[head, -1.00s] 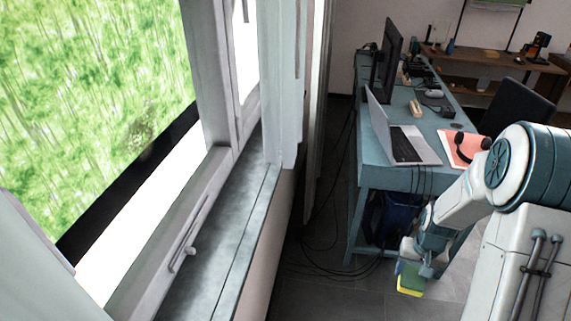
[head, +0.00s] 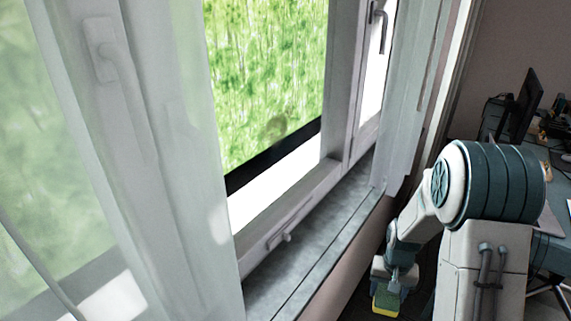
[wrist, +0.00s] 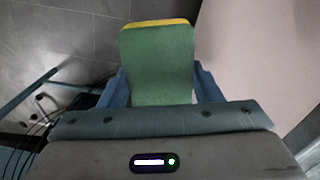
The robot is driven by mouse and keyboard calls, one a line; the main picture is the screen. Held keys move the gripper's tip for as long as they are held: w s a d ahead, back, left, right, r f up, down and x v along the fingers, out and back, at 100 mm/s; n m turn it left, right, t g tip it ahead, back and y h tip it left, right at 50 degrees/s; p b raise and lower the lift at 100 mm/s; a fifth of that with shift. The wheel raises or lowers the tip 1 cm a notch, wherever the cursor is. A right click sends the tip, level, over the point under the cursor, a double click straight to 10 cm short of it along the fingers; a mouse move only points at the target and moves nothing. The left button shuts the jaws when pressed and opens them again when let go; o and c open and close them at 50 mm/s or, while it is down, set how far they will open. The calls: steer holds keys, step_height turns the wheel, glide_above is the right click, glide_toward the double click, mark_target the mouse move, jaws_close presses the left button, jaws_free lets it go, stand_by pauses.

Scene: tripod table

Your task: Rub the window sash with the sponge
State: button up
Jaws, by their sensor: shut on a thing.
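The sponge (head: 386,301), green with a yellow layer, is held in my gripper (head: 388,280) at the lower right of the head view, low beside the wall under the sill. In the wrist view the sponge (wrist: 158,65) shows its green face, with a yellow edge at the far end, between the two blue fingers of my gripper (wrist: 160,85). The window sash (head: 290,212) is a pale grey frame around the bright green outdoor view, with a small handle on its lower rail. My gripper is to the right of the sash, below sill height and apart from it.
A grey window sill (head: 320,250) runs below the sash. A sheer curtain (head: 185,190) hangs in front at the left, and another curtain (head: 415,110) at the right. A blue desk (head: 552,255) with a monitor (head: 522,105) stands at the far right.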

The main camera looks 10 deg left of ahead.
steer(key=s+a+r+m+g+y, duration=0.2)
steer(key=a+r+m+g, duration=0.3)
steer(key=a+r+m, duration=0.5)
steer(key=m+t+y+p, duration=0.2)
steer(key=m+t+y, duration=1.15)
steer(key=m, duration=0.55)
glide_toward(258, 144)
steer(key=shift+m+g+y, duration=0.3)
steer(key=shift+g+y, duration=0.25)
steer(key=shift+y, duration=0.1)
steer(key=shift+w+f+b+x, duration=0.2)
steer(key=shift+b+x, duration=0.2)
steer(key=shift+x, duration=0.7)
steer(key=shift+w+f+b+x, duration=0.15)
steer(key=shift+b+x, duration=0.2)
steer(key=shift+x, duration=0.8)
steer(key=shift+x, duration=0.75)
steer(key=shift+w, duration=0.1)
